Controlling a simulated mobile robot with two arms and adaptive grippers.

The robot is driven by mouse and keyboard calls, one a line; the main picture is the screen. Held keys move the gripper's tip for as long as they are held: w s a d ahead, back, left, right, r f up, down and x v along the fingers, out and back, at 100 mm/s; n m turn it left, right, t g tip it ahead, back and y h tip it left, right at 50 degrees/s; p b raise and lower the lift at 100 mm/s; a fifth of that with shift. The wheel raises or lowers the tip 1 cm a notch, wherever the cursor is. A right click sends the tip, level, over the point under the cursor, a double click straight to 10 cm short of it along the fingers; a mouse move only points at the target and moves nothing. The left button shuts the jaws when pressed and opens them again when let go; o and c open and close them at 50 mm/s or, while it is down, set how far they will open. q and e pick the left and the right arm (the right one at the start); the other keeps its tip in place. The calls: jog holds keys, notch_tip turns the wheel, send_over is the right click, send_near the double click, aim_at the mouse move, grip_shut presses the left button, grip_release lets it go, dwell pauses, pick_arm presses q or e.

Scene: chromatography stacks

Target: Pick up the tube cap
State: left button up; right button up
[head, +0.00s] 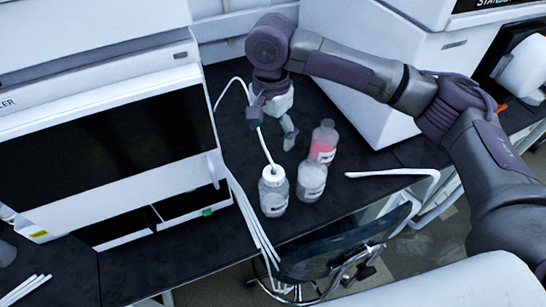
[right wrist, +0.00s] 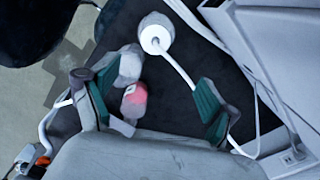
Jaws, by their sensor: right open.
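The white tube cap (head: 273,174) sits on top of a clear, labelled bottle (head: 274,197), with a white tube running out of it. In the right wrist view the cap (right wrist: 155,40) shows near the top, beyond the fingertips, with its tube crossing toward the right finger. My right gripper (head: 273,134) is open and empty, behind the capped bottle in the head view. The tube passes close by one finger; I cannot tell if they touch. My left gripper is not in view.
A bottle with red liquid (head: 324,142) and a clear bottle (head: 311,182) stand right of the capped bottle. A large white instrument (head: 110,140) stands left, another at right. White tubing (head: 392,173) lies on the dark bench (head: 235,150). A chair (head: 335,252) is in front.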

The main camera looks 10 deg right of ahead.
aim_at(274, 171)
jog(key=f, duration=0.5)
jog(key=f+p, duration=0.1)
jog(key=f, duration=0.1)
jog(key=shift+s+f, duration=0.35)
jog(key=shift+s, duration=0.05)
jog(key=shift+f, duration=0.2)
jog(key=f, duration=0.1)
jog(key=f+p, duration=0.1)
jog(key=f, duration=0.2)
jog(key=shift+s+d+f+p, duration=0.1)
jog(key=shift+d+p, duration=0.15)
jog(key=shift+p, duration=0.1)
jog(key=shift+f, duration=0.5)
jog(key=c, duration=1.3)
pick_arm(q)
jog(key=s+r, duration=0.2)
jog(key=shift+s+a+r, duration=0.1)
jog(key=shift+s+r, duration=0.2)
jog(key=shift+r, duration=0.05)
